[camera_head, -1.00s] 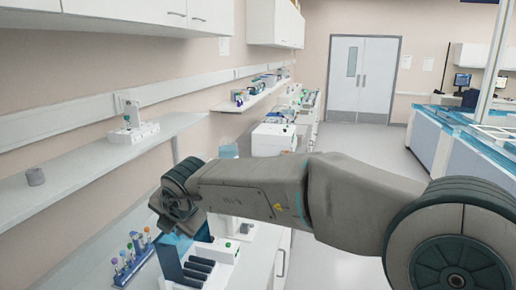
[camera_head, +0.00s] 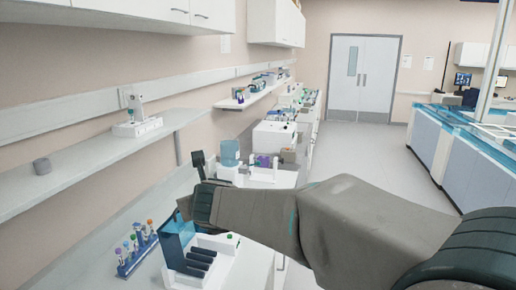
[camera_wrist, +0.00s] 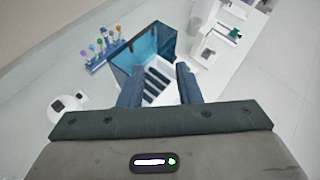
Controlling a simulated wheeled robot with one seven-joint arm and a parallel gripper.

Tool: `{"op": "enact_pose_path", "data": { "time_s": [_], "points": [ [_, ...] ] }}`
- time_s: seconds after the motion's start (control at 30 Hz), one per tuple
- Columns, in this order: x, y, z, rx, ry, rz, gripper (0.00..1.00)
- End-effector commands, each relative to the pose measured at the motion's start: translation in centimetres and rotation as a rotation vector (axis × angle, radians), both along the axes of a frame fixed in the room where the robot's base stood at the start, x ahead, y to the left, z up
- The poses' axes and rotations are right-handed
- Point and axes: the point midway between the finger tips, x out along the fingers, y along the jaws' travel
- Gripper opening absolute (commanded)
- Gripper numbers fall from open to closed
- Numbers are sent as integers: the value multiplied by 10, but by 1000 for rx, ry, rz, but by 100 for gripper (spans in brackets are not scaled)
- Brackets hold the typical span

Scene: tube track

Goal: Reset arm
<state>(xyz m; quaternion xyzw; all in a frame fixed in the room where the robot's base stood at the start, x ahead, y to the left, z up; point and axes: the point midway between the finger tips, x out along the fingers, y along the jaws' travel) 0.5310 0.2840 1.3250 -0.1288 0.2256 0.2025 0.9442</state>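My gripper (camera_head: 200,168) is at the end of my grey arm, which reaches in from the right above the left bench. In the wrist view its two dark fingers (camera_wrist: 160,86) are apart with nothing held between them. Beyond the fingers is a white device (camera_head: 218,243) with dark slots and a raised clear blue lid (camera_head: 176,236). The device's slots (camera_wrist: 156,84) show between the fingers in the wrist view. The fingers appear above the device; the exact gap cannot be told. My arm hides part of the bench in the head view.
A blue rack (camera_head: 137,251) of colour-capped tubes stands left of the device. More equipment lines the bench behind. The aisle floor (camera_head: 350,155) is clear.

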Motion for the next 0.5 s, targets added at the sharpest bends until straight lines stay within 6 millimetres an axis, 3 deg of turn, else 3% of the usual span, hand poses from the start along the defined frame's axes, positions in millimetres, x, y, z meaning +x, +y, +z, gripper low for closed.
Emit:
{"op": "enact_pose_path", "data": {
  "time_s": [0.27,0.5],
  "points": [
    [-24,-30,-6,-579,-333,419,31],
    [-67,-74,-39,-1062,-465,809,31]
  ]
}}
